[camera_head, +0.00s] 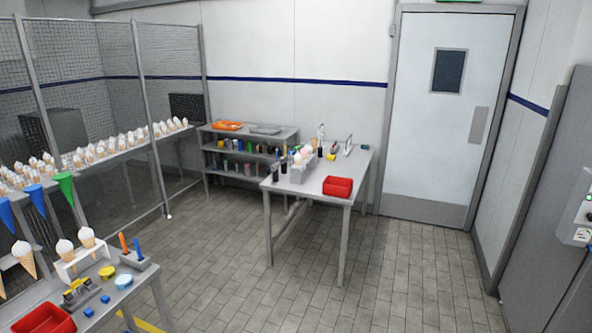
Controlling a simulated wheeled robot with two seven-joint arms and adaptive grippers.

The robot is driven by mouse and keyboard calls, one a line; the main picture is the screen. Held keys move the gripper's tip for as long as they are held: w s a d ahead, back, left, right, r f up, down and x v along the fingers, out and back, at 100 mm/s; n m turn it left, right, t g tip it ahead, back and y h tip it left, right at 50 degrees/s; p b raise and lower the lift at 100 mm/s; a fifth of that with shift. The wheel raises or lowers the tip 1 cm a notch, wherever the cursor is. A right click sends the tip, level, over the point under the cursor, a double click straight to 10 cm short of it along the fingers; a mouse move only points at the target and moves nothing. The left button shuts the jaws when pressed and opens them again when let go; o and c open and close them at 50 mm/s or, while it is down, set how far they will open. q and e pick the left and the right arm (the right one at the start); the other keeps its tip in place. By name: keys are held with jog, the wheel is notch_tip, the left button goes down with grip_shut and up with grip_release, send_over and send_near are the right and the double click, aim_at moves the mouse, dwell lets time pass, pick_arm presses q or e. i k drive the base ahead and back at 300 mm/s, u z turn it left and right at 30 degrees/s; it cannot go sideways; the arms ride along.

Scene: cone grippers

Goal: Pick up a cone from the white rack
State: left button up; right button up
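A white rack (84,262) stands on the near table (141,280) at the lower left. Two cones with white tops stand in it, a left cone (65,248) and a right cone (87,237). Another cone (24,260) with a white top shows left of the rack; what holds it is unclear. Neither of my grippers is in view.
The near table also bears a red bin (44,318), a yellow tub (106,272) and small blue blocks. A long counter (120,150) with many cones runs behind it. A far table (313,193) carries a red tray (338,187). The tiled floor between is clear.

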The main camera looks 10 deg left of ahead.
aim_at(64, 248)
jog(key=u, duration=0.4)
jog(key=i, duration=1.1)
jog(key=u, duration=1.8)
jog(key=i, duration=1)
jog(key=u, duration=0.85)
